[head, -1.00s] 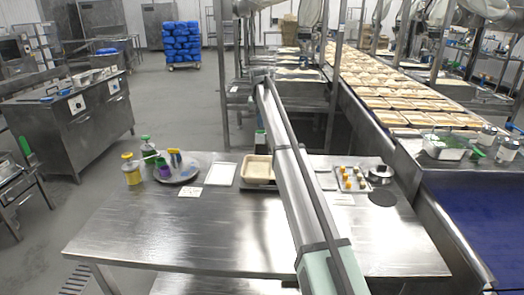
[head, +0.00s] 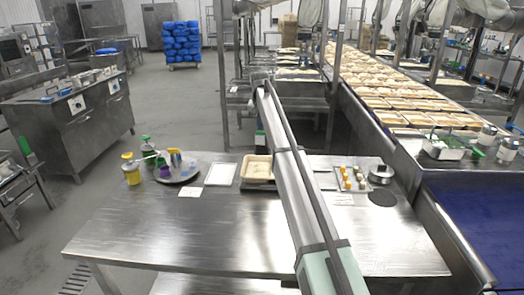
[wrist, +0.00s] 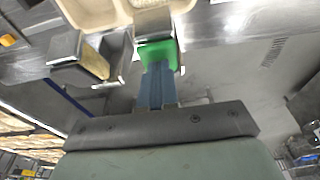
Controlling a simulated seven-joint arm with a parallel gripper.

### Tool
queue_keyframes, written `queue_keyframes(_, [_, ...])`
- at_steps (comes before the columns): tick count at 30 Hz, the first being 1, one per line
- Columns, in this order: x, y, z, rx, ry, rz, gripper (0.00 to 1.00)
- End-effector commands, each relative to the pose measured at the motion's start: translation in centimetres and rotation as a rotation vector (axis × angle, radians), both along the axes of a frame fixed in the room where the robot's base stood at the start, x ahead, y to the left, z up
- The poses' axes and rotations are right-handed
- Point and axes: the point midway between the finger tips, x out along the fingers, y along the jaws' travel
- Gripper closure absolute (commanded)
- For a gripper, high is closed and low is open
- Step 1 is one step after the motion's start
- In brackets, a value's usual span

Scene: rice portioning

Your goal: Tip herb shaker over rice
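The beige rice tray (head: 256,168) stands at the back middle of the steel table, with pale rice inside. Part of its rim (wrist: 88,14) also shows at the top of the wrist view. My arm hides part of the table.
A yellow bottle (head: 131,172) and a round plate (head: 170,177) with a purple cup stand at the left. A white tray (head: 220,174) lies beside the rice tray. A tray of small coloured pieces (head: 352,180) is at the right. The table's front left is clear.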

Motion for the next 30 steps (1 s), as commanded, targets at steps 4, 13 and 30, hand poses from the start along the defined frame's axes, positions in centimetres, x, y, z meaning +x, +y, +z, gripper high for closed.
queue_keyframes(4, [-0.2, 0.0, -0.4, 0.000, 0.000, 0.000, 1.00])
queue_keyframes(13, [-0.5, 0.0, -1.2, 0.000, 0.000, 0.000, 1.00])
queue_keyframes(30, [-1.1, 0.0, -2.7, 0.000, 0.000, 0.000, 1.00])
